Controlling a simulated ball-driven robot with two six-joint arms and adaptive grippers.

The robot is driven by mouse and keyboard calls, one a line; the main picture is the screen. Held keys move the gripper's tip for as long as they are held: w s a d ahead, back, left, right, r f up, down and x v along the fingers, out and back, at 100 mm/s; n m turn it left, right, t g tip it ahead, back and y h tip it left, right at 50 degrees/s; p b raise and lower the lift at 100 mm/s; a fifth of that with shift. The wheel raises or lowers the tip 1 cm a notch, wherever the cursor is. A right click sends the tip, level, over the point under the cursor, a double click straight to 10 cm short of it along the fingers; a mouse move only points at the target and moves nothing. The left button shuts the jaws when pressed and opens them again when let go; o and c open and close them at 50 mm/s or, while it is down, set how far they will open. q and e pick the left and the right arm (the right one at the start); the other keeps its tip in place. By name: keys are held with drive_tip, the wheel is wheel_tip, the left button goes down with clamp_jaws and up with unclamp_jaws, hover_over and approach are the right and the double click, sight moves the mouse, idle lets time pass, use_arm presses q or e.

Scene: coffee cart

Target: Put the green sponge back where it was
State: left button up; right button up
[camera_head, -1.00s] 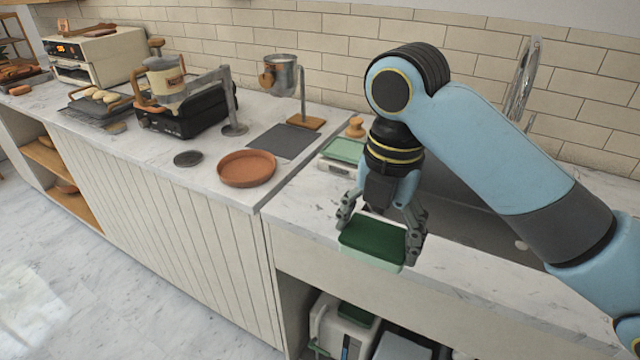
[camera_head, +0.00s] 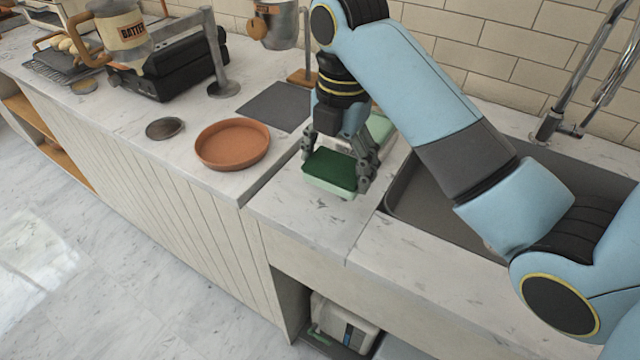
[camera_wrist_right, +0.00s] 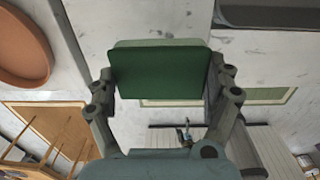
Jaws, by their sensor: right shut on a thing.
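The green sponge (camera_head: 331,170) has a dark green top and a pale green lower layer. My right gripper (camera_head: 338,165) is shut on it, with one finger at each side, over the marble counter left of the sink. The sponge also shows in the right wrist view (camera_wrist_right: 160,72), between the two fingers of the right gripper (camera_wrist_right: 160,85). I cannot tell whether its underside touches the counter. A pale green tray (camera_head: 380,128) is partly hidden behind the right gripper. My left gripper is not in view.
A terracotta dish (camera_head: 232,146) and a dark round disc (camera_head: 165,128) lie on the left counter. A grey mat (camera_head: 275,106) lies behind the dish. The sink (camera_head: 420,195) with its faucet (camera_head: 560,125) is to the right. The counter front beside the sponge is clear.

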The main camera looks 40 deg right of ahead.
sight(321, 159)
drive_tip(key=w, duration=0.1)
drive_tip(key=w+a+f, duration=0.1)
drive_tip(key=shift+w+f, duration=0.3)
drive_tip(key=shift+w, duration=0.05)
wheel_tip(321, 159, down, 4)
drive_tip(key=shift+c, duration=0.5)
drive_tip(key=o, duration=0.8)
drive_tip(key=shift+o, duration=0.2)
